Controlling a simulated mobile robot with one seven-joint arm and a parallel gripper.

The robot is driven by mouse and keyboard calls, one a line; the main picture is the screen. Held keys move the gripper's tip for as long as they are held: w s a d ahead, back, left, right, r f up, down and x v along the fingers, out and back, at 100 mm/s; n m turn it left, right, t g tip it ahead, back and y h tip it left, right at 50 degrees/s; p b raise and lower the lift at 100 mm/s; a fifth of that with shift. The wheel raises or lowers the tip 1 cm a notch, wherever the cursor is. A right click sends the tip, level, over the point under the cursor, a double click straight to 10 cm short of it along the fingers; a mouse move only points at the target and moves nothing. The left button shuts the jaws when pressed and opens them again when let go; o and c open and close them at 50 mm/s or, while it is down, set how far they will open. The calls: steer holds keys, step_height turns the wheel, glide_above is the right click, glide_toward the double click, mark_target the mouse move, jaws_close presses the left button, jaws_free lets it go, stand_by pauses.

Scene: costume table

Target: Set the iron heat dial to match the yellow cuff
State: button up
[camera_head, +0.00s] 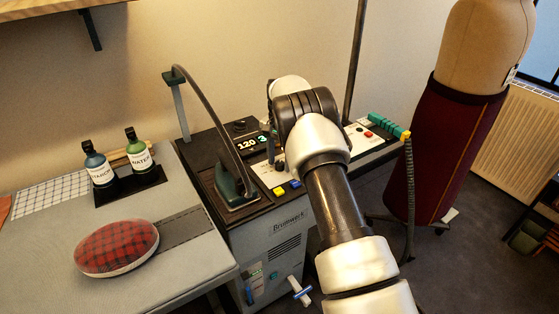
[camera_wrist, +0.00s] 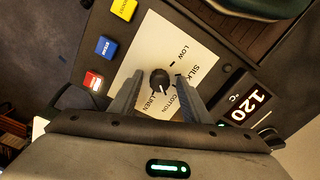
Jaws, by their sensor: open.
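The heat dial, a small dark round knob (camera_wrist: 159,79), sits on a cream plate (camera_wrist: 150,45) marked LOW, SILK, COTTON and LINEN. A light mark on the knob is toward its lower side; its exact setting is hard to read. My gripper (camera_wrist: 159,84) is open, with one finger on each side of the knob; I cannot tell whether they touch it. The display (camera_wrist: 243,108) reads 120 °C; it also shows in the head view (camera_head: 248,144). A yellow band (camera_head: 406,135) sits where a teal handle meets a dark hose.
A yellow button (camera_wrist: 124,9), blue button (camera_wrist: 106,47) and red switch (camera_wrist: 93,81) lie close to the plate. The dark iron (camera_head: 235,186) stands left of the controls. A plaid cushion (camera_head: 116,247) and two bottles are farther left. A dress form (camera_head: 444,150) stands right.

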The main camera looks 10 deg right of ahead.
mark_target(280, 164)
step_height(280, 164, up, 17)
steer(key=p, duration=0.1)
steer(key=shift+r, duration=0.2)
steer(key=shift+s, duration=0.1)
